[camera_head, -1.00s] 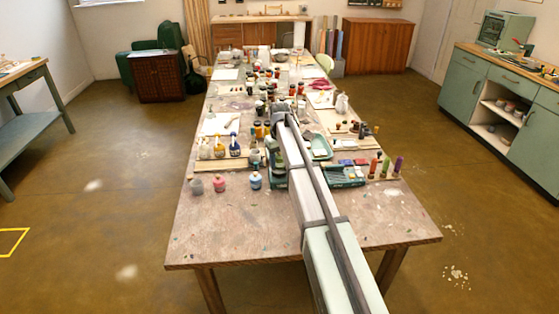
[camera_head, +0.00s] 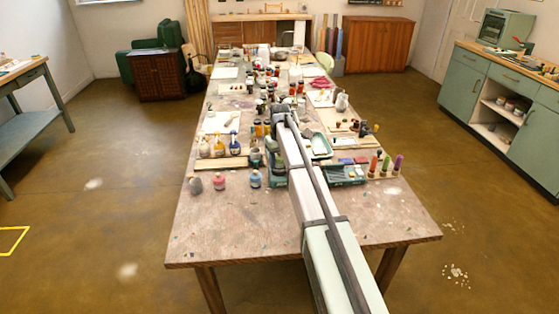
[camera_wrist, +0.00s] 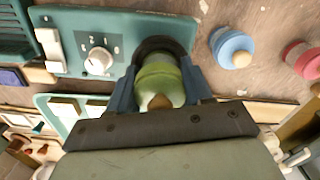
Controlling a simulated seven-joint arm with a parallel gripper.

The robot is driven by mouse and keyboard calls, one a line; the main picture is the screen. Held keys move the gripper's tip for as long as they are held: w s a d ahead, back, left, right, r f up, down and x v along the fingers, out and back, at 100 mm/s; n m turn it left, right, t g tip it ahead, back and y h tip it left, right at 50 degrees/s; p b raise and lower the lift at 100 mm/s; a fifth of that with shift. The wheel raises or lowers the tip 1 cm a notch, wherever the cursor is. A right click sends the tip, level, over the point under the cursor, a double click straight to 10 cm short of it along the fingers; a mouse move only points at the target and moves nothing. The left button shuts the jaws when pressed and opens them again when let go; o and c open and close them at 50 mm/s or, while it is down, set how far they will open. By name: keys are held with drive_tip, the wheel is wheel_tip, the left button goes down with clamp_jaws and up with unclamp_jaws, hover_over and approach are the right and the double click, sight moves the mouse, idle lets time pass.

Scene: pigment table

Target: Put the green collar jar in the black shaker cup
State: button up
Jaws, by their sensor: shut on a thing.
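The green collar jar (camera_wrist: 160,78), with a wooden knob, shows in the wrist view between the blue-grey fingers of my gripper (camera_wrist: 162,88). My gripper is shut on it. The black shaker cup (camera_wrist: 164,43) shows as a dark curved rim around the far side of the jar, on a teal machine (camera_wrist: 123,54) with a white dial. The jar overlaps the cup's opening; I cannot tell how deep it sits. In the head view my arm hides the gripper, jar and cup, and only part of the teal machine (camera_head: 274,178) shows.
A blue jar (camera_wrist: 235,46) and a pink jar (camera_wrist: 302,60) stand beside the machine; a grey jar (camera_head: 196,186) is farther left. Several coloured tubes (camera_head: 386,163) stand in a rack on the right. The table (camera_head: 235,235) is bare at the near left.

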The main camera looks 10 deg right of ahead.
drive_tip(key=shift+s+f, duration=0.3)
drive_tip(key=shift+f, duration=0.6)
idle(0.8)
drive_tip(key=o, duration=0.9)
drive_tip(key=shift+r, duration=0.55)
drive_tip(key=shift+o, duration=1.2)
drive_tip(key=shift+w+r, duration=0.15)
drive_tip(key=shift+r, duration=0.35)
drive_tip(key=shift+w+r, duration=0.15)
drive_tip(key=shift+r, duration=2.85)
